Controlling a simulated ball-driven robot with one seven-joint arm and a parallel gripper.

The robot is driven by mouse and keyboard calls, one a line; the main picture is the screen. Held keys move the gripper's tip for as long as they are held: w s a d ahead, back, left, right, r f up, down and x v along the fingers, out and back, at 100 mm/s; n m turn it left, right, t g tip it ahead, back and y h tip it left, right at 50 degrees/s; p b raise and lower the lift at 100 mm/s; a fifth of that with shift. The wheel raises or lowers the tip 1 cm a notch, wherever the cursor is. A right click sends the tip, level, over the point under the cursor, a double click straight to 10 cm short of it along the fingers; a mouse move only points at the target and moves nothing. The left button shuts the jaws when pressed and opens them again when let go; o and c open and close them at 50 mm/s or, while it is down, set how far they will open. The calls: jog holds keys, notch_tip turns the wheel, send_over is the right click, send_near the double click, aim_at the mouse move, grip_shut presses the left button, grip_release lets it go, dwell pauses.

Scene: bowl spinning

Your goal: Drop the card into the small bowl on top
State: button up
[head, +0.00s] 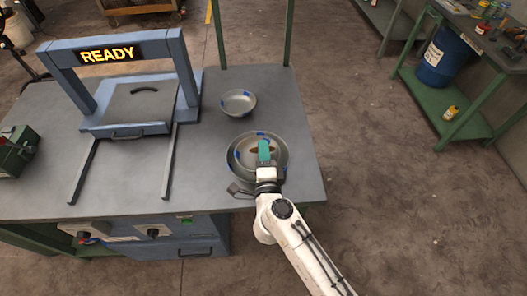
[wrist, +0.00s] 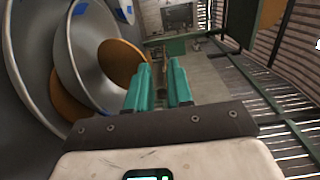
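A large grey bowl with blue rim marks (head: 234,162) stands near the table's front right; it also shows at the left of the wrist view (wrist: 40,62). A small grey bowl with blue marks (head: 238,101) stands behind it. In the wrist view an orange-brown round piece (wrist: 117,60) lies just left of the fingers, and more brown (wrist: 70,102) shows farther left; which is the card I cannot tell. My gripper (head: 264,151) is over the large bowl, partly hiding brown inside it. Its teal fingers (wrist: 157,86) are apart, with nothing visible between them.
A blue press frame with a lit READY sign (head: 109,54) stands at the table's left. A green box (head: 17,148) sits at the left edge. A green post (head: 289,32) rises at the table's back right.

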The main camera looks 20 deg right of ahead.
jog(key=shift+o, duration=0.7)
jog(key=b+v, duration=0.1)
jog(key=v, duration=0.9)
jog(key=shift+s+a, duration=0.15)
jog(key=shift+s, duration=0.25)
